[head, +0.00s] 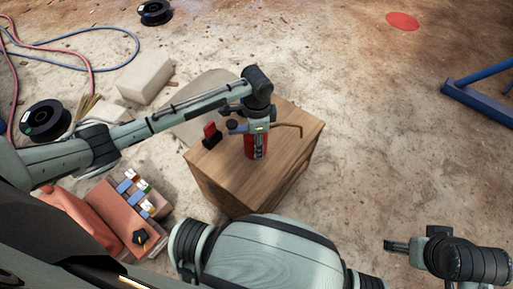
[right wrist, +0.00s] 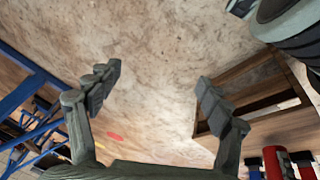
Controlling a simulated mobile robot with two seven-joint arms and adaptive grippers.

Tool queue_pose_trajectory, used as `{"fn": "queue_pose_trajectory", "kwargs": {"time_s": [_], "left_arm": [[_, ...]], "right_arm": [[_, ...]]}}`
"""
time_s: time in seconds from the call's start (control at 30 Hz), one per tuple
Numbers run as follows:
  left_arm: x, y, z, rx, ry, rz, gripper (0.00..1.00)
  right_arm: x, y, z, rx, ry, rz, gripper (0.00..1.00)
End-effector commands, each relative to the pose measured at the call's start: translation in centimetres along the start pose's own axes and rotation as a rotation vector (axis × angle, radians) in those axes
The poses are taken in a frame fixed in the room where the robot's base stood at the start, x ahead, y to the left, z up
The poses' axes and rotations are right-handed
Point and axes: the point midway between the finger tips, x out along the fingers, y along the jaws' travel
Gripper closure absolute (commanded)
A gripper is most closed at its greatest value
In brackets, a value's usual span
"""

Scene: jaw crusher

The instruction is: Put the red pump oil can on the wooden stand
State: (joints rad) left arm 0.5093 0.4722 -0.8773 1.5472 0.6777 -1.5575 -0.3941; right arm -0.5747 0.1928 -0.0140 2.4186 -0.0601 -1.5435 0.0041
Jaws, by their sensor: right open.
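The red pump oil can (head: 250,148) stands upright on top of the wooden stand (head: 228,180) in the head view. Its thin brown spout (head: 288,126) points right. My left gripper (head: 257,127) is at the upper part of the can, coming down from above. Its fingers are too small and overlapped to tell whether they grip the can. My right gripper (right wrist: 160,85) is open and empty over the floor; it also shows in the head view (head: 402,246) at the lower right. The stand's side (right wrist: 245,92) shows in the right wrist view.
A small red and black object (head: 211,134) is on the stand, left of the can. A red box with small items (head: 115,215) lies lower left. Pale blocks (head: 143,77), black spools (head: 45,120) and hoses lie upper left. A blue frame (head: 478,95) is at right.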

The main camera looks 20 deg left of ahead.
Motion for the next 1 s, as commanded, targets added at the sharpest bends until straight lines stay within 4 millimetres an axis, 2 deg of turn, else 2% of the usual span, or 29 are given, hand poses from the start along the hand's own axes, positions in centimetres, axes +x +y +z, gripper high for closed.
{"fn": "queue_pose_trajectory", "kwargs": {"time_s": [0.2,0.6,0.63,0.77,1.0], "left_arm": [[3.3,0.1,0.1,0.001,-0.002,0.002,0.87],[3.8,0.1,0.1,0.001,0.0,0.001,0.87],[3.8,0.1,0.1,0.001,-0.001,0.001,0.41],[3.8,0.1,0.1,0.001,-0.001,0.001,0.25],[3.8,0.1,0.1,0.001,-0.001,0.001,0.24]], "right_arm": [[-1.2,0.0,-0.4,0.0,0.029,0.003,0.21],[-1.4,0.0,-0.5,-0.001,0.036,0.002,0.21],[-1.4,0.0,-0.5,-0.001,0.035,0.002,0.21],[-1.4,0.0,-0.5,-0.001,0.035,0.002,0.21],[-1.4,-0.1,-0.5,-0.001,0.034,0.002,0.21]]}}
